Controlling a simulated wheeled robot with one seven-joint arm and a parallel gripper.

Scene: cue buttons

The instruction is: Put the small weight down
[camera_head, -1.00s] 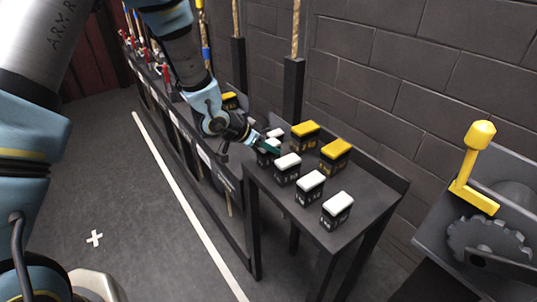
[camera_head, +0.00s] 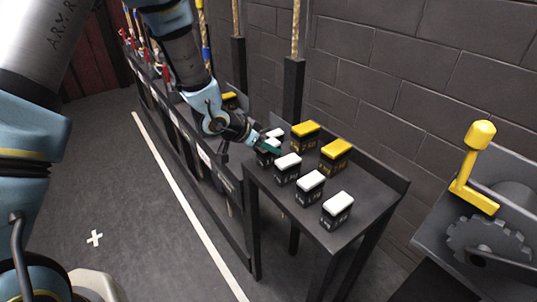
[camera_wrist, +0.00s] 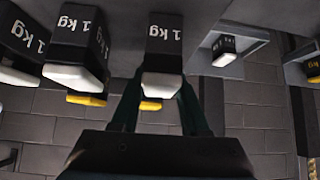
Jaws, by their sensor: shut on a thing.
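My gripper (camera_head: 269,148) is at the far left end of the row of white-topped weights on the dark shelf (camera_head: 357,225). It is shut on a small black weight with a white top, marked 1 kg. In the wrist view this held weight (camera_wrist: 164,48) sits between the two green fingers of my gripper (camera_wrist: 158,100). In the head view the fingers partly cover it. It is upright and at or very near the shelf surface; I cannot tell whether it touches.
Other white-topped weights (camera_head: 310,187) stand nearer on the shelf, and yellow-topped weights (camera_head: 335,156) stand behind. A dark post with a rope (camera_head: 293,90) rises behind. A yellow lever (camera_head: 470,165) stands at the right.

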